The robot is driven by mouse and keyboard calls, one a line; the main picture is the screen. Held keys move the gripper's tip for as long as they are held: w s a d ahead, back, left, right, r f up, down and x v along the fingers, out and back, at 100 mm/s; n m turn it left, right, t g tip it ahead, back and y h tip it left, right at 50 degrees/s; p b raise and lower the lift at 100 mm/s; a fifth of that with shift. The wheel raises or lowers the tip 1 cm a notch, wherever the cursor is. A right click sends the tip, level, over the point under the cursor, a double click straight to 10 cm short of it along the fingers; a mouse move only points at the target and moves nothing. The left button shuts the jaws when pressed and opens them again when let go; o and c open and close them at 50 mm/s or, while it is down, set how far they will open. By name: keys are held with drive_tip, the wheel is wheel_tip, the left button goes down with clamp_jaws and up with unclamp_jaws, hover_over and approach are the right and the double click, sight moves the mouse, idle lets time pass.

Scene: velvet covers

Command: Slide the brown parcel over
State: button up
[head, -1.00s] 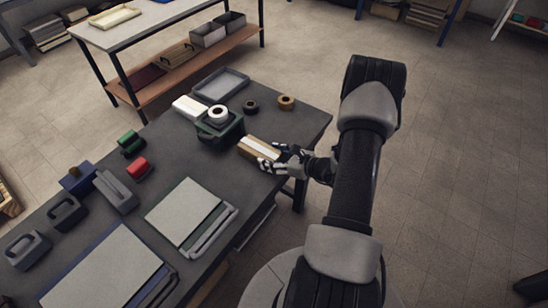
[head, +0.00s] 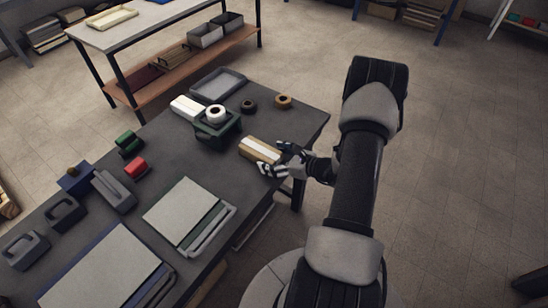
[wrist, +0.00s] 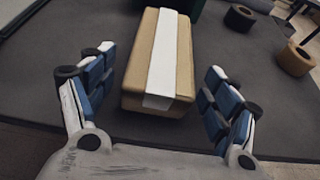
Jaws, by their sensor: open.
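The brown parcel (head: 261,149) is a small box with a white band along its top. It lies on the dark table (head: 182,163) near the table's right edge. In the wrist view the parcel (wrist: 131,76) lies ahead, its near end close to the space between the fingers. My gripper (head: 278,158) is open at the parcel's right end. In the wrist view both fingers of my gripper (wrist: 155,95) are spread wide, one on each side, with gaps between them and the parcel. Nothing is held.
Behind the parcel stand a green tape dispenser (head: 208,132) with a white roll, a dark tape roll (head: 248,106) and a brown tape roll (head: 283,102). A grey tray (head: 218,85) lies at the back. Bare table lies left of the parcel.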

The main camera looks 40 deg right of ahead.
drive_tip(key=v, duration=1.2)
drive_tip(key=shift+r, duration=0.1)
idle(0.4)
